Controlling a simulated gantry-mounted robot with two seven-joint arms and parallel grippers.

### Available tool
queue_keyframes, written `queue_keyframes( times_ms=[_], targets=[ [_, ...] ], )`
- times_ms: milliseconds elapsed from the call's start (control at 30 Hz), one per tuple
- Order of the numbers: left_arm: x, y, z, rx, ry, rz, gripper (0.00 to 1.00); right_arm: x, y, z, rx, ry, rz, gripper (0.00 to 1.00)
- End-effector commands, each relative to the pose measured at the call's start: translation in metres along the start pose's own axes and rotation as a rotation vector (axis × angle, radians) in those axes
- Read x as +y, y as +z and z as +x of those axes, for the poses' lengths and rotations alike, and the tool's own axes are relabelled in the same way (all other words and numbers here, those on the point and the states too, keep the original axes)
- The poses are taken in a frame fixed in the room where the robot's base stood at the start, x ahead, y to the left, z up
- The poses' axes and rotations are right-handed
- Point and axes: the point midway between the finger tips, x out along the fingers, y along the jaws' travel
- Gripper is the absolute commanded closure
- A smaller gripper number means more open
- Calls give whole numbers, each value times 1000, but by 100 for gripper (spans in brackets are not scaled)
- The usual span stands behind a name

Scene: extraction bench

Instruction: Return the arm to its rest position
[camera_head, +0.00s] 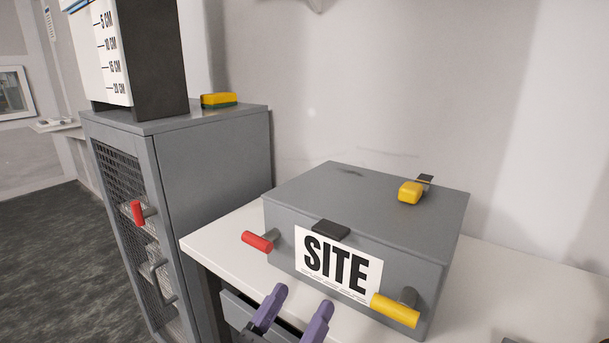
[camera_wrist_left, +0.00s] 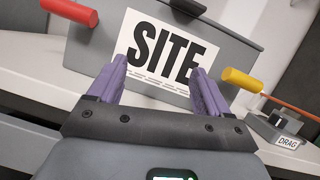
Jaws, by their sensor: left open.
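My left gripper (camera_head: 293,311) is at the lower middle of the head view, in front of the grey box. Its two purple fingers are apart, with nothing between them. In the left wrist view the fingers (camera_wrist_left: 157,88) point toward the box's SITE label (camera_wrist_left: 165,50); I cannot tell whether they touch it. The closed grey box (camera_head: 340,200) stands on the white bench (camera_head: 218,242). Its front has a red handle (camera_head: 258,242) at left and a yellow handle (camera_head: 395,310) at right. My right gripper is not in view.
A grey mesh-door cabinet (camera_head: 215,160) stands left of the bench, with a yellow-green block (camera_head: 219,100) and a scale-marked box (camera_head: 112,60) on top. A yellow piece (camera_head: 411,192) sits on the box lid. A DRAG-labelled item (camera_wrist_left: 288,142) lies at right in the wrist view.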

Motion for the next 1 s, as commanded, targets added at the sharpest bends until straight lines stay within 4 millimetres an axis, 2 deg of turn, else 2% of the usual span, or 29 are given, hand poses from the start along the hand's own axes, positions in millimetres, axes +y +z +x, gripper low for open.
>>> queue_keyframes(
  times_ms=[33,267,467,567,667,800,900,1000],
  targets=[
    [-2,7,0,34,30,-62,21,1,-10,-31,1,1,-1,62],
    [6,-4,-25,167,187,-293,21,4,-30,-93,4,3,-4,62],
    [22,-13,-67,306,420,-618,21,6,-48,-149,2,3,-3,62],
    [31,-17,-99,363,588,-831,21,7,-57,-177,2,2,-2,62],
    [40,-19,-141,399,801,-1065,21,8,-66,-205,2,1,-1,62],
    [49,-16,-217,357,1197,-1419,21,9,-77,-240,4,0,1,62],
    [54,-12,-264,238,1471,-1621,21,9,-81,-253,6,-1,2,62],
    [60,-6,-296,53,1698,-1777,21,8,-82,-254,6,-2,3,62]
  ],
)
